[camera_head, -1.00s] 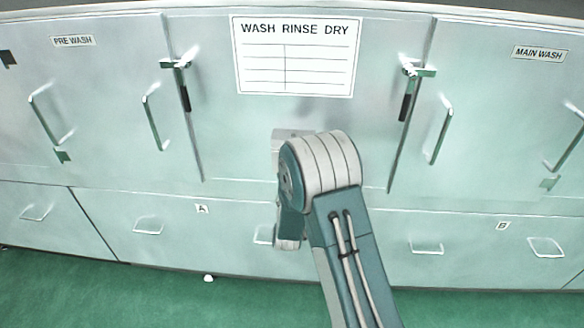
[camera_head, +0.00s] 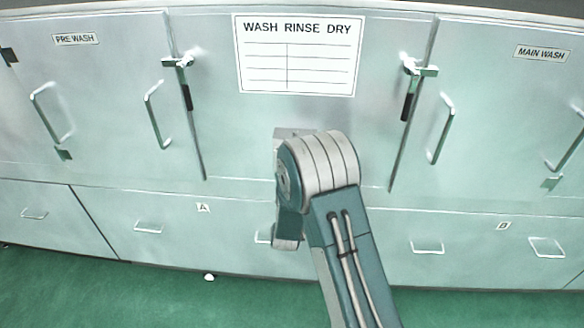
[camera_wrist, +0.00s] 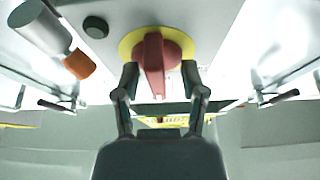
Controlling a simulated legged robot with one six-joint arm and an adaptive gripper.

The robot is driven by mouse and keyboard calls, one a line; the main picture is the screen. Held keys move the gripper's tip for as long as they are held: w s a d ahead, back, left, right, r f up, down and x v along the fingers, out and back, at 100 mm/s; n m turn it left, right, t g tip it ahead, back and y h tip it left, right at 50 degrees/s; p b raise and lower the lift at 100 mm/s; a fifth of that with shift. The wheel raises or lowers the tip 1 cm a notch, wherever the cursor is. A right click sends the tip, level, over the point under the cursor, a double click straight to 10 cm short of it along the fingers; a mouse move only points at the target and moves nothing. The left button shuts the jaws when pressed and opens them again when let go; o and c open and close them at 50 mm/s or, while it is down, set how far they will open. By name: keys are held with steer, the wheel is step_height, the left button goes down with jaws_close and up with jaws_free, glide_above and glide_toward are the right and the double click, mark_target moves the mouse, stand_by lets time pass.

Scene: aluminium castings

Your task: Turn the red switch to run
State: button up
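The red switch (camera_wrist: 155,53) is in the upper middle of the wrist view, on a round yellow plate (camera_wrist: 128,44) fixed to a pale panel. Its red handle points down in the picture. My gripper (camera_wrist: 161,77) is open, with one finger on each side of the lower handle. A gap shows beside each finger, so they do not look closed on it. I cannot tell how deep the fingers reach along the handle. In the head view my arm hides the switch and the gripper; only part of a pale grey box (camera_head: 284,134) shows behind the arm.
A grey cylinder (camera_wrist: 42,27) with an orange tip (camera_wrist: 79,64) and a dark round button (camera_wrist: 96,27) are left of the switch. The metal front (camera_head: 240,150) has door handles and latches on both sides. Green floor (camera_head: 120,300) lies below.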

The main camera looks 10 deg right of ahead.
steer(key=v, duration=1.2)
step_height(320, 180, up, 12)
steer(key=n+g+y, duration=0.1)
steer(key=g+y, duration=0.6)
steer(key=s+d+r+n+g, duration=0.1)
steer(key=s+g, duration=0.3)
steer(key=s, duration=0.9)
steer(key=s+d+r+n+g, duration=0.1)
steer(key=s+r+g, duration=0.3)
steer(key=s, duration=0.9)
steer(key=shift+d+n+g, duration=0.4)
steer(key=shift+d, duration=0.35)
steer(key=shift+r, duration=0.1)
